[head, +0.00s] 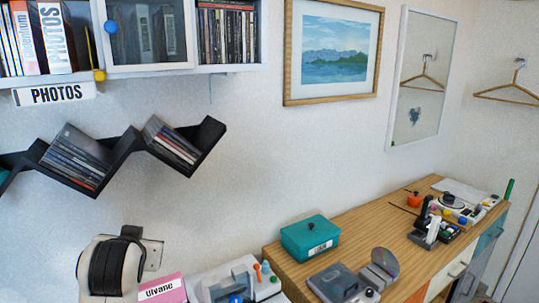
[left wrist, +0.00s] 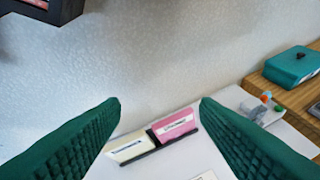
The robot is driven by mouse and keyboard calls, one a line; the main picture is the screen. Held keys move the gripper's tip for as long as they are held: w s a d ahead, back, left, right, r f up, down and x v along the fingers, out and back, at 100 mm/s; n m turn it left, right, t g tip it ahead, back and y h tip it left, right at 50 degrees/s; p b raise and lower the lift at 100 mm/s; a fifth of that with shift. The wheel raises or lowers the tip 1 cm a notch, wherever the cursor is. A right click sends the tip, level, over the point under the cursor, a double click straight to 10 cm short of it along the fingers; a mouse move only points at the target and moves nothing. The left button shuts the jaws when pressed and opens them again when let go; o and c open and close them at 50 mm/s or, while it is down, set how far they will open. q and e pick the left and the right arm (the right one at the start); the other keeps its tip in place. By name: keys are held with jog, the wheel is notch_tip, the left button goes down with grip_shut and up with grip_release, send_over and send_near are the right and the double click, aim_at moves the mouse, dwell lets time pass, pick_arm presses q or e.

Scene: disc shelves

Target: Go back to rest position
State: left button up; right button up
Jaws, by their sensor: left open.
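My left gripper (left wrist: 160,108) shows in the left wrist view as two green ribbed fingers, spread wide apart. No object is between its fingertips. Beyond the fingers, a pink labelled box (left wrist: 175,128) and a cream labelled box (left wrist: 131,146) stand side by side on a white surface, apart from the fingers. In the head view, a white and black part of my left arm shows at the lower left, but the fingers do not show there. My right gripper is in neither view.
A black zigzag shelf (head: 124,150) holding disc cases is on the wall above my left arm. A white shelf unit (head: 232,68) hangs higher. A teal box (head: 309,237) stands on the wooden desktop (head: 362,222) at right. The wall between zigzag shelf and desk is bare.

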pick_arm(q)
jog(key=s+d+f+m+g+h, duration=0.1)
jog(key=s+d+f+g+h, duration=0.15)
jog(key=s+f, duration=0.8)
jog(key=s+d+f+m+g+h, duration=0.1)
jog(key=s+d+f+g, duration=0.15)
jog(key=s+f, duration=0.85)
jog(key=s+d+f+g+h, duration=0.1)
jog(key=s+f+g, duration=0.2)
jog(key=s+f, duration=0.5)
notch_tip(320, 180, down, 26)
jog(key=b, duration=0.2)
jog(key=s+a+f+m+g, duration=0.1)
jog(key=s+a+f+g, duration=0.1)
jog(key=s+f, duration=1.5)
jog(key=shift+s+a+f+b, duration=0.15)
jog(key=shift+a+f+b, duration=0.3)
jog(key=shift+f, duration=0.5)
